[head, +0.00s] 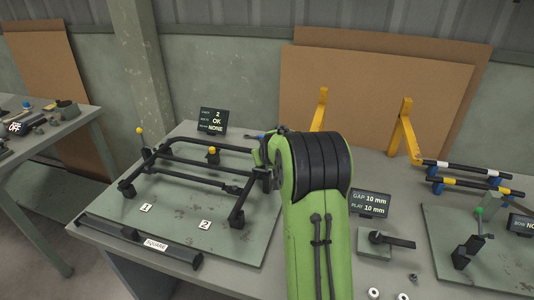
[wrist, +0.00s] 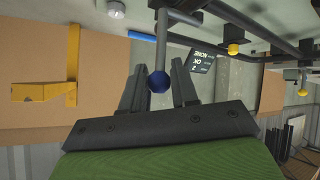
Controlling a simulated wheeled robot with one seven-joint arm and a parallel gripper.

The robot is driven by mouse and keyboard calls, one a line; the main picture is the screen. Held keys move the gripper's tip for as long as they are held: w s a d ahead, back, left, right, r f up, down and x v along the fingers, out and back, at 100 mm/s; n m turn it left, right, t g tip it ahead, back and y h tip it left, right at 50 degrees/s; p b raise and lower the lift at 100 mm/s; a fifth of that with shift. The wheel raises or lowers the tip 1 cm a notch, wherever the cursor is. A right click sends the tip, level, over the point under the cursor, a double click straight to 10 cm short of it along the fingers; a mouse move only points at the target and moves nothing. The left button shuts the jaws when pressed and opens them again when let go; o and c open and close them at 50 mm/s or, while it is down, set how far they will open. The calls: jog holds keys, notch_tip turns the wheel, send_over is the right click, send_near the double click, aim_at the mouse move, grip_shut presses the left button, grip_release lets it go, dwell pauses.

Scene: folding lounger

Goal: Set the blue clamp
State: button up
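The blue clamp shows in the wrist view as a round dark-blue knob (wrist: 157,82) on the end of a grey rod. The knob sits between the two dark fingers of my gripper (wrist: 158,68). The fingers stand apart, with a narrow gap visible on each side of the knob. In the head view, my green arm hides my gripper and most of the area around the clamp. The dark lounger frame (head: 190,181) stands on a grey-green plate, and a yellow-knobbed clamp (head: 212,150) stands at its middle.
A display (head: 213,121) behind reads 2, OK, NONE. A display (head: 369,203) reads gap 10 mm, play 10 mm. Yellow brackets (head: 407,128) and striped bars (head: 466,167) stand right. A dark bar labelled SQUARE (head: 120,232) lies in front.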

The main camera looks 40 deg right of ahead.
jog(key=shift+o, duration=1.3)
jog(key=p+v, duration=0.1)
jog(key=v, duration=1.4)
jog(key=shift+s+r, duration=0.25)
jog(key=shift+a, duration=0.15)
